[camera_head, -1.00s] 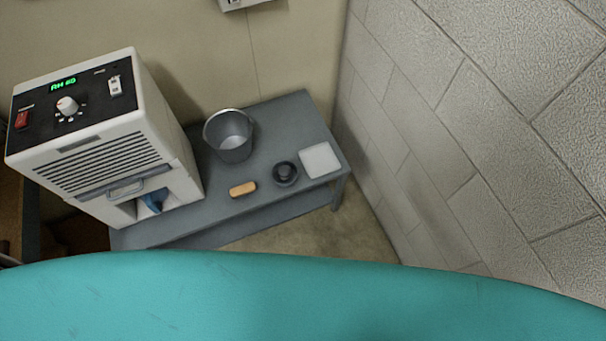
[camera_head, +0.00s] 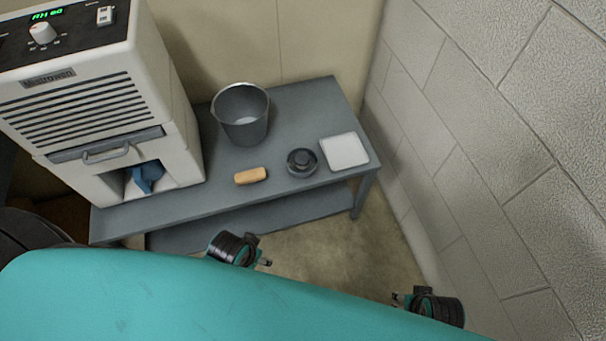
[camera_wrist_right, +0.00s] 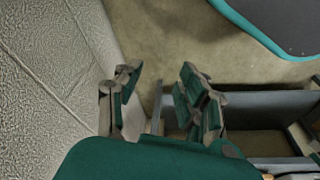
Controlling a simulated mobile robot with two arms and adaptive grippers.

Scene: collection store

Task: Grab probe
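No item is clearly recognisable as the probe. On the grey table (camera_head: 200,205) lie a small tan-orange block (camera_head: 250,175), a dark round knob-like piece (camera_head: 302,163) and a flat white square (camera_head: 344,151). A blue item (camera_head: 148,177) sits in the opening of the white machine. My right gripper (camera_head: 399,298) is low at the right, in front of the table and apart from it. In the right wrist view its fingers (camera_wrist_right: 160,98) are spread with nothing between them. My left gripper (camera_head: 266,262) shows only in part, below the table's front edge; its finger state is unclear.
A grey metal bucket (camera_head: 241,117) stands at the back of the table. The white machine (camera_head: 85,110), with a green display, fills the left side. A block wall (camera_head: 480,120) bounds the right. Bare floor (camera_head: 325,240) lies in front of the table. My teal body covers the bottom.

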